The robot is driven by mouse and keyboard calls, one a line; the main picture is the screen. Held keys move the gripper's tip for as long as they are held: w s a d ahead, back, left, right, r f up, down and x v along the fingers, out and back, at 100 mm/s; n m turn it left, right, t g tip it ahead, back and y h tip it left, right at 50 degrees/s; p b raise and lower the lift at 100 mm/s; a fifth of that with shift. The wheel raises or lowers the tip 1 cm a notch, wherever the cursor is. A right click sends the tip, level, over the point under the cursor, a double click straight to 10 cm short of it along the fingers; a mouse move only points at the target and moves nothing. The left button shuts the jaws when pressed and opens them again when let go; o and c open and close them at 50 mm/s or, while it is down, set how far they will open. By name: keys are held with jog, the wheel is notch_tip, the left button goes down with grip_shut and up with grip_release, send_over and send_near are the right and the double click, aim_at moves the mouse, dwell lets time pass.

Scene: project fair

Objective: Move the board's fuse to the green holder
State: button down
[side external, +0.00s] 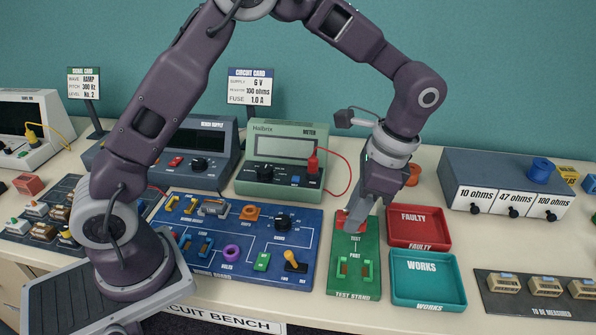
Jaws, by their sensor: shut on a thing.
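My gripper (352,226) points down at the far end of the green test stand (341,288), by its TEST label. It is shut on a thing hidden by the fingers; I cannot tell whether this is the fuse. Red shows around the fingertips, and I cannot tell whether it belongs to the stand. The stand's green holder (343,268), a pair of upright clips below the PART label, looks empty. The blue circuit board (225,234) lies left of the stand. Its blue clips (205,247) look empty. A greyish part (213,207) sits near its yellow clips (190,205).
A red FAULTY tray (420,243) and teal WORKS tray (428,302) stand right of the stand. The green meter (281,150) with a red lead is behind. A resistor drawer cabinet (490,165) and a dark mat (530,309) with several parts are farther right.

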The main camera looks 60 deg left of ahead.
jog(key=d, duration=0.4)
send_over(352, 270)
jog(key=shift+w+d+f, duration=0.1)
jog(key=shift+f, duration=1.2)
jog(key=shift+w+d+f, duration=0.1)
jog(key=shift+d+f, duration=0.05)
jog(key=shift+f, duration=1.1)
jog(key=shift+w+d+f, duration=0.1)
jog(key=shift+f, duration=1.2)
jog(key=shift+f, duration=0.7)
jog(key=c, duration=1.1)
grip_release()
jog(key=shift+o, duration=0.7)
jog(key=o, duration=0.4)
jog(key=shift+r, duration=0.1)
